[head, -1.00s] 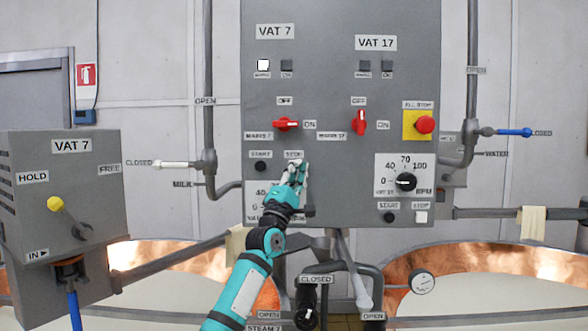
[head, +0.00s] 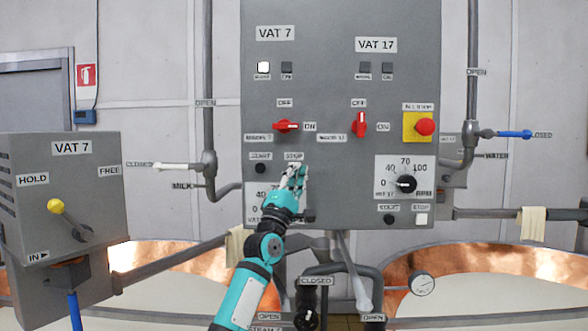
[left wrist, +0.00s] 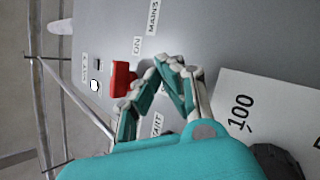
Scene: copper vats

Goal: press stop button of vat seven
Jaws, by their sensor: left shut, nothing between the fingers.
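The grey control panel (head: 330,85) stands ahead, with the VAT 7 plate (head: 275,33) on its left half. Below it are a lit white lamp (head: 263,68) and a red switch (head: 287,126) turned sideways toward ON. The black start button (head: 260,168) shows under its START label. The STOP label (head: 294,156) is just right of it; the stop button under that label is hidden behind my left gripper (head: 296,172). The gripper is shut and empty, its fingertips at or close to the panel; contact cannot be told. In the left wrist view the fingers (left wrist: 165,65) also hide the button.
The VAT 17 half has a red switch (head: 359,124), a dial (head: 405,184) and a white stop button (head: 421,219). A red mushroom button (head: 425,127) sits on a yellow plate. A VAT 7 box (head: 60,190) with a yellow-knobbed lever is at left. Pipes and copper vats lie below.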

